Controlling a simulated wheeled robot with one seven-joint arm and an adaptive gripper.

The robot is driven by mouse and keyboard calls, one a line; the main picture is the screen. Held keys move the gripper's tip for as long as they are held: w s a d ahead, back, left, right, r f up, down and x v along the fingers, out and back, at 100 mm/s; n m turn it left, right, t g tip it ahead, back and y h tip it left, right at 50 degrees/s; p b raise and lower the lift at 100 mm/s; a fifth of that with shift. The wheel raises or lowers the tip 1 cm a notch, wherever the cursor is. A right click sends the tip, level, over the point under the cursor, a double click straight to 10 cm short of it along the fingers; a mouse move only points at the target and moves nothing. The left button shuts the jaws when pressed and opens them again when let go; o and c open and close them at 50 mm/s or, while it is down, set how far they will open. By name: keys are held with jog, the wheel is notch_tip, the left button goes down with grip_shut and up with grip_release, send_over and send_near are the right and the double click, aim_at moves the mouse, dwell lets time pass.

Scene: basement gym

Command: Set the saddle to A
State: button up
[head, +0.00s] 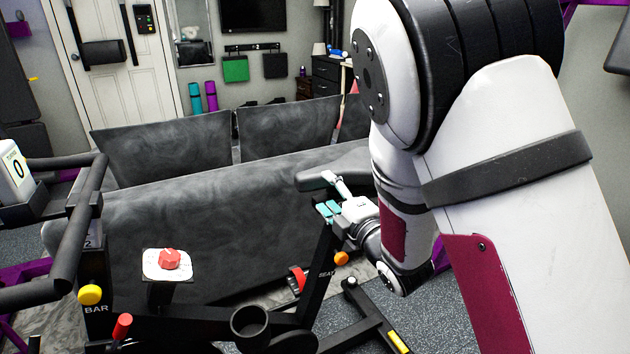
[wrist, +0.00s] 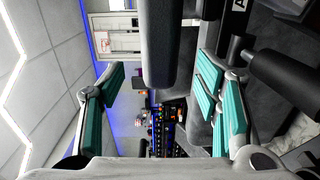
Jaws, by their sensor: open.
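The dark grey saddle (head: 350,163) tops the bike's slanted black seat post (head: 318,262), labelled SEAT, in the head view. My arm hides its right part. My gripper (head: 326,194), with teal finger pads, is open at the saddle's near side. In the sideways wrist view, the saddle (wrist: 162,45) lies ahead between the spread fingers (wrist: 160,78), with a gap on each side. A letter that looks like A shows on a black bar (wrist: 237,8) at the top edge there. The saddle's setting cannot be read.
An orange knob (head: 341,258) sits by the SEAT label. A red knob on a white plate (head: 158,270), a yellow knob (head: 90,294) by BAR, and a cup holder (head: 250,322) are nearer. Handlebars (head: 75,235) stand left. A grey sofa (head: 180,215) fills the space behind.

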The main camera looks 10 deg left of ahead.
aim_at(315, 179)
jog(key=x, duration=0.7)
jog(key=shift+w+a+b, duration=0.1)
jog(key=shift+w+b, duration=0.1)
jog(key=shift+b, duration=0.15)
